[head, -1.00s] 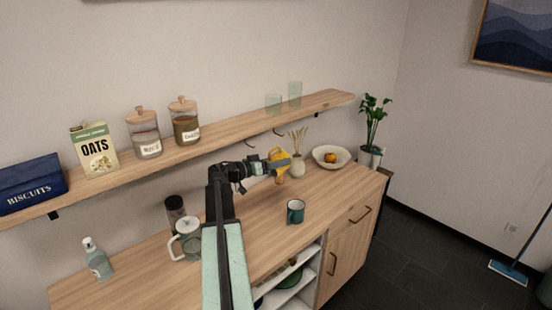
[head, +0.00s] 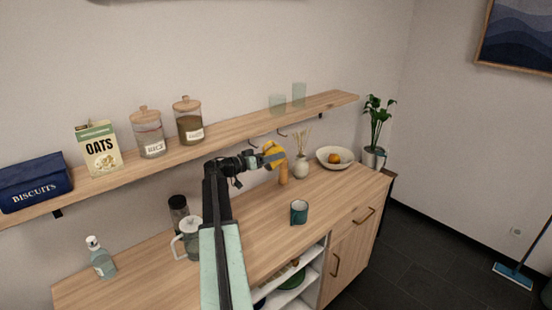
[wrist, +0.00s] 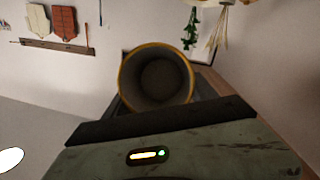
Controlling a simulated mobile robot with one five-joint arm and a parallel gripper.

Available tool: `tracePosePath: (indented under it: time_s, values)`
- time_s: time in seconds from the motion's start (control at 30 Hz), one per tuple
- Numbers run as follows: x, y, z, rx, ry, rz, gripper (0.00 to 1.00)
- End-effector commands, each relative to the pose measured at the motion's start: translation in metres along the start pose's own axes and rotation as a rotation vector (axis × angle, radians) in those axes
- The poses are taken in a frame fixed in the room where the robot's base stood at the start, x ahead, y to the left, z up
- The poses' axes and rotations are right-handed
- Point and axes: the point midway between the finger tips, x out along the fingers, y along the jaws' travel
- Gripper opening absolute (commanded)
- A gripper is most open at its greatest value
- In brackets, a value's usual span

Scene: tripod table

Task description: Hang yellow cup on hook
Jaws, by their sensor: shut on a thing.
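The yellow cup (head: 274,150) is in my gripper (head: 270,158), above the counter and just below the shelf. In the wrist view the cup (wrist: 157,75) shows its round yellow rim and dark grey inside, with its mouth facing the camera. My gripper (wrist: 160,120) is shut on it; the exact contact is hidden. Two dark hooks hang under the shelf: one left hook (head: 253,142) and one right hook (head: 282,134). The cup is close below the right hook in the picture. I cannot tell whether they touch. The cup's handle is not clear.
The wooden shelf (head: 225,129) holds jars, boxes and glasses. On the counter (head: 255,235) stand a teal mug (head: 299,213), a vase with dried stalks (head: 301,168), a bowl (head: 326,157), a glass pitcher (head: 189,240) and a soap bottle (head: 101,260). The front counter middle is clear.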

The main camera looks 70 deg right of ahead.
Motion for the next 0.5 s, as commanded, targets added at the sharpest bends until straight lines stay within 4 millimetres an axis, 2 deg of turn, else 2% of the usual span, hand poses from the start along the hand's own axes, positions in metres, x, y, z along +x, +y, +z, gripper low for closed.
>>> tracePosePath:
  time_s: [0.5]
  values:
    - [-0.004, -0.035, -0.011, 0.000, 0.000, 0.001, 0.05]
